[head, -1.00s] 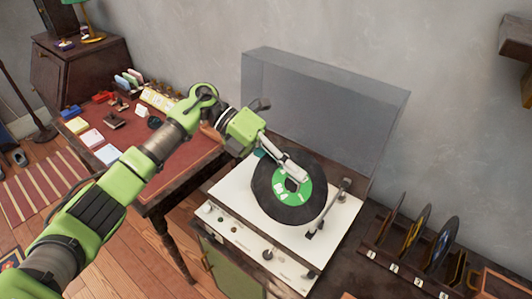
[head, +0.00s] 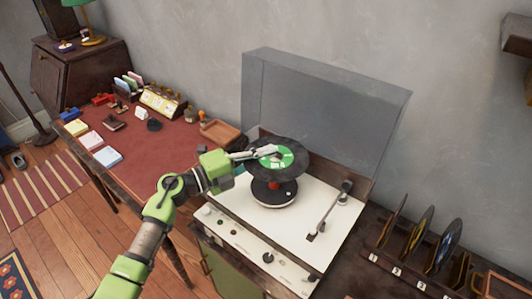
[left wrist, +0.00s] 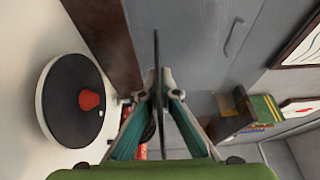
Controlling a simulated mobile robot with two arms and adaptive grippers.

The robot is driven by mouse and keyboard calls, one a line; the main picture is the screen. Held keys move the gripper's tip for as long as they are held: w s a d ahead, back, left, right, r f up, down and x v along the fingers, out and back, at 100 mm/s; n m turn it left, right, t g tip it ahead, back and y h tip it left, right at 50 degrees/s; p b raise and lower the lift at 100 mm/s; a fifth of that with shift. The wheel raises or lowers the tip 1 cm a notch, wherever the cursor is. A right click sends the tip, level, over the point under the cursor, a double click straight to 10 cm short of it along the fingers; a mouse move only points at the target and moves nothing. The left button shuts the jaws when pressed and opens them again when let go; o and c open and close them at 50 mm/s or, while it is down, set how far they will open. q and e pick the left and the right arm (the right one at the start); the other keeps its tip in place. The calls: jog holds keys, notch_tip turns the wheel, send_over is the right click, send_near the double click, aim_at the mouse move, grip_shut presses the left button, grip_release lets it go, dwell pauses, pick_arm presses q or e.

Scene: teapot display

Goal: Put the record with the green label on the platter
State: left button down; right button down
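The record with the green label (head: 286,159) is black and hangs level, or close to level, above the turntable's platter in the head view. My left gripper (head: 262,154) is shut on it, with a finger over the green label. In the left wrist view the record (left wrist: 157,62) shows edge-on as a thin dark strip between the fingertips (left wrist: 157,84). The platter (head: 262,195) is round, with a dark top and a pale rim, and bare but for a red piece (head: 274,186) at its middle. The platter also shows in the left wrist view (left wrist: 62,108), apart from the record. My right gripper is not in view.
A tonearm (head: 330,208) lies at the platter's right. The clear lid (head: 325,110) stands raised behind. A rack (head: 400,262) with several records is at the right. A red-topped desk (head: 165,150) with small items is at the left.

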pick_arm(q)
jog(key=shift+r, duration=0.1)
jog(key=shift+a+f, duration=0.1)
jog(key=shift+f, duration=0.15)
notch_tip(320, 180, down, 5)
jog(key=b, duration=0.4)
jog(key=shift+f, duration=0.15)
jog(key=shift+f+b, duration=0.6)
jog(key=shift+f, duration=0.05)
dwell(0.9)
jog(key=c, duration=2.7)
grip_release()
jog(key=shift+c, duration=0.2)
jog(key=o, duration=0.6)
jog(key=shift+c, duration=0.2)
